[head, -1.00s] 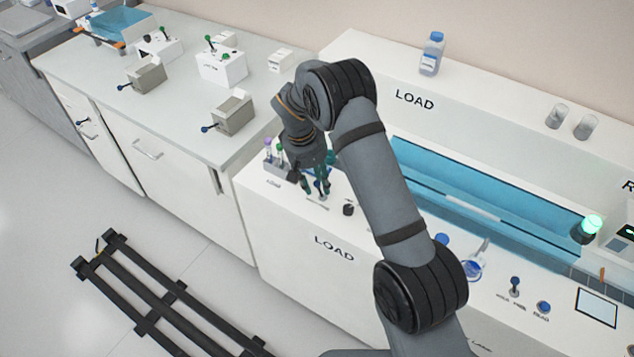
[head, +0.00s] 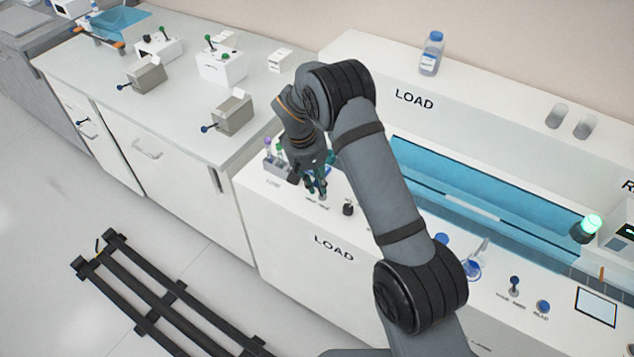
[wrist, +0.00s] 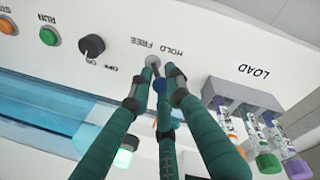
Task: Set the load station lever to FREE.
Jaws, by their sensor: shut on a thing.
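The load station lever is a small metal lever with a blue knob (wrist: 159,86), on the white deck between the printed words FREE and HOLD. In the wrist view the deck is upside down, with FREE on the left and HOLD on the right. My gripper (wrist: 158,84) has its green fingers closed around the lever, one on each side of the knob. In the head view my gripper (head: 316,185) is at the deck's left end, and its fingers mostly hide the lever. I cannot tell for certain which word the lever leans towards.
A grey rack (wrist: 240,95) of capped tubes stands close beside the lever. A black rotary knob (wrist: 92,46) and a green RUN button (wrist: 48,36) are on the other side. The blue trough (head: 480,205) lies behind the deck controls.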

